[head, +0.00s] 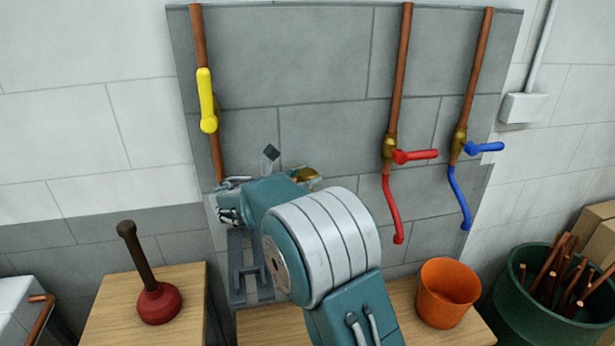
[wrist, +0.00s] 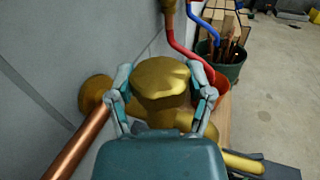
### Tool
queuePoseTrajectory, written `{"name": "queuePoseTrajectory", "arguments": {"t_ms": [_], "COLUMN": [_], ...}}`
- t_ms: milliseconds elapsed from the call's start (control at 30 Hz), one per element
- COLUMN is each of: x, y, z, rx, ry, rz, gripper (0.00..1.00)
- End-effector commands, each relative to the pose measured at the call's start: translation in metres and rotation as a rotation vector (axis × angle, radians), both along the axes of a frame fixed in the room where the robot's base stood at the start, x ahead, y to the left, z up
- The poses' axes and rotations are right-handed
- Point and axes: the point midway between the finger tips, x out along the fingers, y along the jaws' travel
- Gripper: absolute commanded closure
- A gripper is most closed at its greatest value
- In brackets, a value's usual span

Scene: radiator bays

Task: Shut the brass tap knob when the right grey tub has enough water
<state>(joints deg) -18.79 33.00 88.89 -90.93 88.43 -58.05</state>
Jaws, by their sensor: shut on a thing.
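The brass tap knob (wrist: 160,80) fills the middle of the wrist view, between the two fingers of my gripper (wrist: 161,98), which is shut on it. The tap's brass body (wrist: 185,120) runs under the knob, with a brass wall flange (wrist: 95,92) to the left and a spout (wrist: 242,163) at lower right. In the head view, only a bit of brass (head: 304,173) shows past my arm. I cannot make out the right grey tub or any water level; my arm covers much of that area. A dark grey frame-like thing (head: 237,268) shows beside my arm.
On the wall are yellow (head: 206,100), red (head: 415,156) and blue (head: 484,147) valve handles. A plunger (head: 158,302) stands on the left wooden top. An orange bucket (head: 447,292) stands right, near a green bin (head: 540,310) of copper pipes. A white basin (head: 15,300) is far left.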

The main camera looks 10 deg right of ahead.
Motion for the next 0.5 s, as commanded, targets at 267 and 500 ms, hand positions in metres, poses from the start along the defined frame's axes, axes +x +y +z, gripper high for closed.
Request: {"name": "queuePoseTrajectory", "arguments": {"t_ms": [267,500], "x": [0.0023,0.0021], "y": [0.0015,0.0013], "z": [0.001,0.0014], "rx": [0.0,0.0], "ry": [-0.004,-0.004], "rz": [-0.145,-0.202], "gripper": [0.81,0.81]}}
